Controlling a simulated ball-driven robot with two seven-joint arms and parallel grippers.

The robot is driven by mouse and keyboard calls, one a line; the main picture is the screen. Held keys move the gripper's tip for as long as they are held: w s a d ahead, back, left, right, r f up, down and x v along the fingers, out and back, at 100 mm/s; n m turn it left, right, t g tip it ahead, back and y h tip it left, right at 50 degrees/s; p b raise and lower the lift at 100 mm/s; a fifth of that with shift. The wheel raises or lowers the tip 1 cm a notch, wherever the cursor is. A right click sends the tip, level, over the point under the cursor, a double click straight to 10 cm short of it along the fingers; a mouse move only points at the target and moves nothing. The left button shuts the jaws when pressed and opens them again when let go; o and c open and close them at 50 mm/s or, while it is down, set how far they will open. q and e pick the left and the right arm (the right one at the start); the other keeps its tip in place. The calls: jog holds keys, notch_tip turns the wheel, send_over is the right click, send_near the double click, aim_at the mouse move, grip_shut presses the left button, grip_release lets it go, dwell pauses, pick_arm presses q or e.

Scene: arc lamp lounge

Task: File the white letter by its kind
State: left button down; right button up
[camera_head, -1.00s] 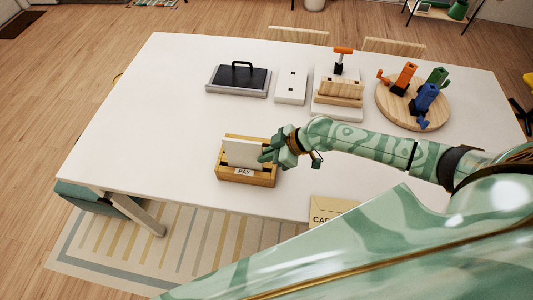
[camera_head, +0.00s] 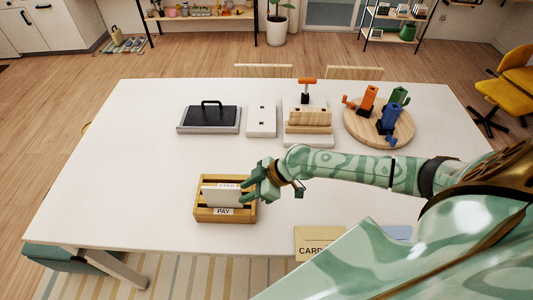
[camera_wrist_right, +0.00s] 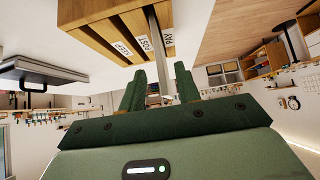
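The white letter (camera_head: 222,196) stands in the wooden sorter (camera_head: 226,219), behind the front wall labelled PAY. Its lower part is hidden. Another label shows partly above the letter's top edge. My right gripper (camera_head: 250,187) is at the letter's right end. In the right wrist view the sorter (camera_wrist_right: 100,22) shows upside down with several labels, one reading POST. There the letter (camera_wrist_right: 158,55) is seen edge-on between the right gripper's fingers (camera_wrist_right: 160,88), which are apart with gaps beside it. My left gripper is not in view.
A yellow envelope marked CARD (camera_head: 312,241) and a blue one (camera_head: 398,232) lie at the front edge, partly behind my arm. At the back are a black-topped tray (camera_head: 210,118), a white block (camera_head: 262,120), a wooden block stand (camera_head: 308,119) and a round board (camera_head: 362,130).

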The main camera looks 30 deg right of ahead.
jog(key=b+v, duration=0.1)
jog(key=v, duration=1.3)
jog(key=shift+d+r, duration=0.15)
jog(key=shift+s, duration=0.2)
